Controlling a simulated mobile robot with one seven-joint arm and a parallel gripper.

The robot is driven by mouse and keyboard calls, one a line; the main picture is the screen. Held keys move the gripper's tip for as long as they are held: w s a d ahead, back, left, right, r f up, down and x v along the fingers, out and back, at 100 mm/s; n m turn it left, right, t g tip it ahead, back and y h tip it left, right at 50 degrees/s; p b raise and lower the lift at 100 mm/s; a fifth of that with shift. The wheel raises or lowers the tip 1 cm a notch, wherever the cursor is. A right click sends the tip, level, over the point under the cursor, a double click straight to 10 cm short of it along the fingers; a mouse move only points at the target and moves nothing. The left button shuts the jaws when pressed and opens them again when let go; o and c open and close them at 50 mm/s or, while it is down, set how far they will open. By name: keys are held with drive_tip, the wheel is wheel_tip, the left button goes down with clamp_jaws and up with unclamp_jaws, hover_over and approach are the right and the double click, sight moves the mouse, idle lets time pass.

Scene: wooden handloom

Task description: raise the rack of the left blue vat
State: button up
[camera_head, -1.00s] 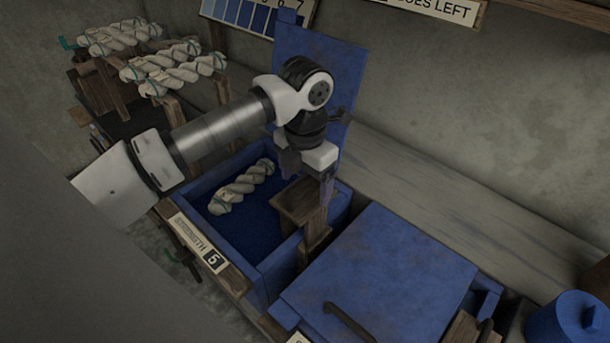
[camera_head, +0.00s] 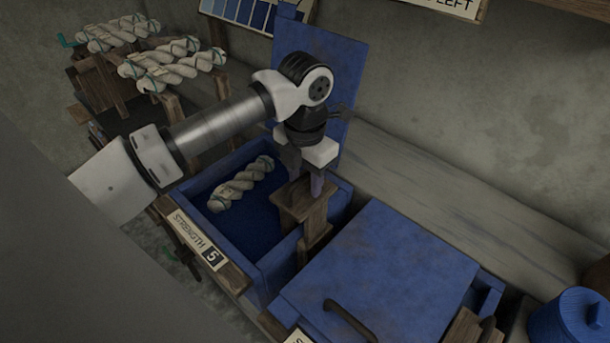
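The left blue vat (camera_head: 262,278) stands open at the middle, with its blue lid (camera_head: 338,62) upright behind it. A pale twisted skein (camera_head: 241,184) lies in it against dark blue. A wooden piece (camera_head: 303,208) with a flat top and a post stands at the vat's right side; it looks like part of the rack, but how it joins the skein cannot be seen. My gripper (camera_head: 305,182) points down just above this wooden top, its two fingers apart with nothing visible between them. Whether the fingertips touch the wood cannot be told.
A second vat with a closed blue lid (camera_head: 385,268) and dark handle (camera_head: 349,319) stands to the right. A blue round container (camera_head: 572,322) is at far right. Skeins (camera_head: 172,62) hang on a wooden stand at upper left. A label (camera_head: 200,240) reads "STRENGTH 5". A wall ledge runs behind.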

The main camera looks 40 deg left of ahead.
clamp_jaws()
drive_tip(key=shift+r+p, duration=2.05)
drive_tip(key=shift+r, duration=2.15)
drive_tip(key=shift+w, duration=0.1)
drive_tip(key=o, duration=1.1)
unclamp_jaws()
drive_tip(key=shift+o, duration=0.2)
wheel_tip(320, 180, up, 7)
drive_tip(key=p, duration=0.3)
